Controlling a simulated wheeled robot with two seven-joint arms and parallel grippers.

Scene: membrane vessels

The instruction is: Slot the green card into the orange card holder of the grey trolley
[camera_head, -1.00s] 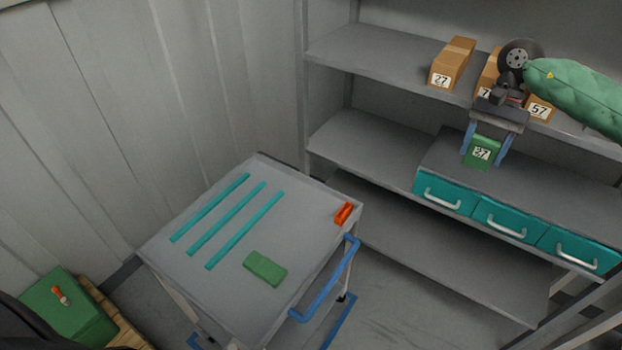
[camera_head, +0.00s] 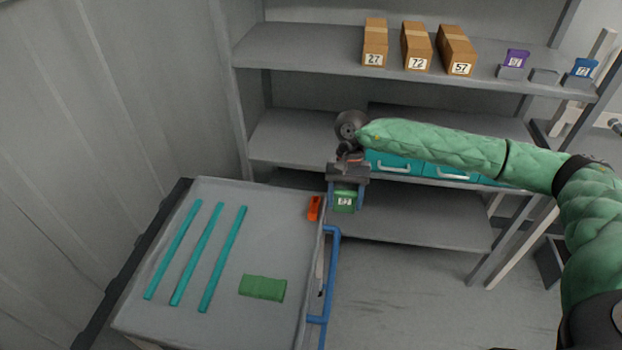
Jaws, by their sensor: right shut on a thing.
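The green card (camera_head: 344,201) has a white label with a number, too small to read surely. My right gripper (camera_head: 346,194) is shut on it and holds it upright, fingers pointing down, just right of the trolley's far right corner. The orange card holder (camera_head: 314,208) sits at that corner of the grey trolley (camera_head: 262,230), a short way left of the card. The card and holder look apart; their difference in height is hard to tell. My left gripper is not in view.
Three teal strips (camera_head: 206,255) and a green block (camera_head: 262,288) lie on the trolley top. A blue handle (camera_head: 328,275) runs along its right side. The shelf rack (camera_head: 300,50) behind bears boxes (camera_head: 416,48), teal drawers (camera_head: 397,165) and small card stands (camera_head: 512,66).

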